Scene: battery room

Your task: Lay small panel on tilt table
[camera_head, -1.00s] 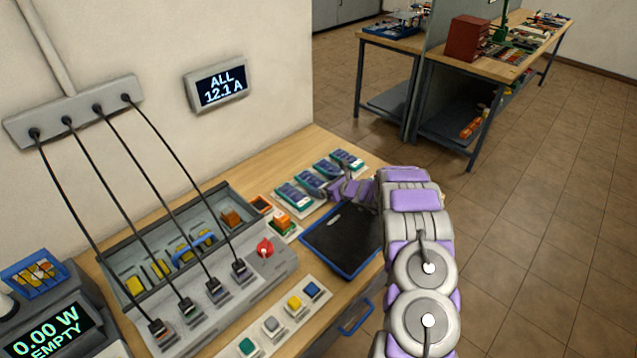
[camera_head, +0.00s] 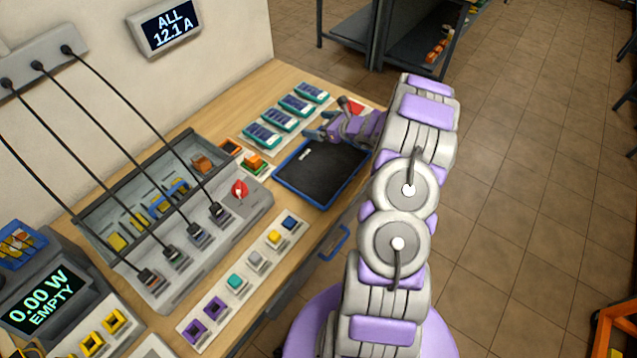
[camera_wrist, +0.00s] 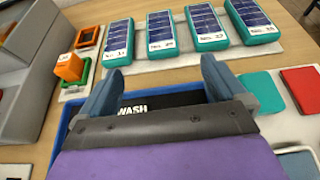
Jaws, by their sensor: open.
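Several small panels with dark blue faces and teal sides lie in a row on a pale board; one (camera_head: 262,135) is nearest the grey console, and it also shows at the left of the row in the wrist view (camera_wrist: 120,40). My gripper (camera_head: 318,131) is open and empty beside this row, above the far edge of the blue tray. In the wrist view its fingertips (camera_wrist: 160,78) are spread and point toward the panels, apart from them. I cannot make out which thing is the tilt table. A meter (camera_head: 45,298) at lower left reads 0.00 W EMPTY.
The blue-rimmed tray (camera_head: 279,178) has a dark bed marked WASH. A red piece (camera_wrist: 303,88) lies right of my gripper. A strip of coloured pads (camera_head: 255,259) lies in front.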

